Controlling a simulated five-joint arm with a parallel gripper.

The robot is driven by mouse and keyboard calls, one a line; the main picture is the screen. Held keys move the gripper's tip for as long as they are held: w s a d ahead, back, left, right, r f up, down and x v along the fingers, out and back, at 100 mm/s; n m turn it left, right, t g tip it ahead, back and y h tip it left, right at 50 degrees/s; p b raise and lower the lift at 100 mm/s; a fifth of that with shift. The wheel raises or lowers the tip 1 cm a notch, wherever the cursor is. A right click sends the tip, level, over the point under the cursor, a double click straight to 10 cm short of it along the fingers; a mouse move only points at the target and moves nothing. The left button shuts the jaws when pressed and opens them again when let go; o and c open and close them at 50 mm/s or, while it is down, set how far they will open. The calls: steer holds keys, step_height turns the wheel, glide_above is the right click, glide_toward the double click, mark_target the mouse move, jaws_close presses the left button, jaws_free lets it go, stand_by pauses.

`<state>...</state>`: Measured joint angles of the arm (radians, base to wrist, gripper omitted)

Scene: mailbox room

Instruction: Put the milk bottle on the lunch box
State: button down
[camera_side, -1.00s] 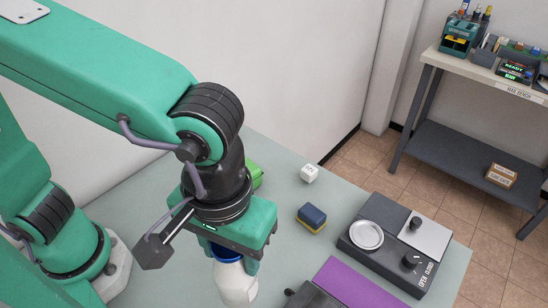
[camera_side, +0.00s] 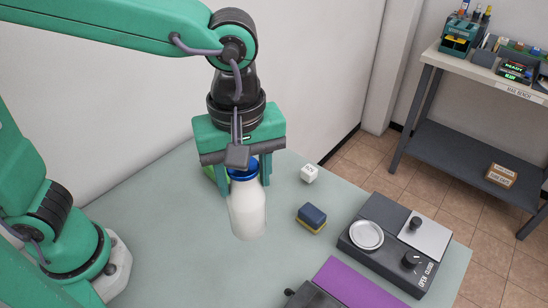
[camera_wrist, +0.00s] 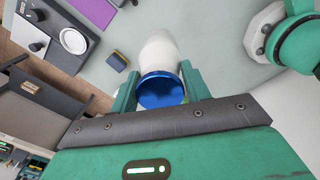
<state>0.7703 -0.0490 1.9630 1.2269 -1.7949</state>
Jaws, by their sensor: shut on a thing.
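The milk bottle (camera_side: 247,212) is white with a blue cap and hangs nearly upright from my gripper (camera_side: 247,184), which is shut on its upper part. It appears raised above the table. In the wrist view the bottle (camera_wrist: 159,50) shows its blue cap between the two fingers of my gripper (camera_wrist: 158,78). A green object (camera_side: 209,173) stands behind my gripper in the side view, mostly hidden; I cannot tell whether it is the lunch box.
A blue and yellow block (camera_side: 311,217) and a white cube (camera_side: 309,174) lie right of the bottle. A dark panel with a round dish (camera_side: 366,236) and knobs, and a purple mat (camera_side: 352,287), are farther right. The table's left part (camera_side: 150,205) is clear.

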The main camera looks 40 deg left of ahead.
steer(key=w+a+r+n, duration=0.3)
steer(key=w+a+n, duration=0.4)
steer(key=a+n, duration=0.3)
steer(key=shift+w+a+r+n, duration=0.35)
steer(key=shift+a+r+n, duration=0.05)
steer(key=shift+a, duration=0.3)
steer(key=w+a+f, duration=0.6)
steer(key=a+f, duration=0.1)
steer(key=a, duration=0.2)
steer(key=shift+w+a, duration=0.25)
steer(key=shift+w, duration=0.15)
steer(key=shift+f, duration=0.1)
steer(key=shift+f, duration=1.95)
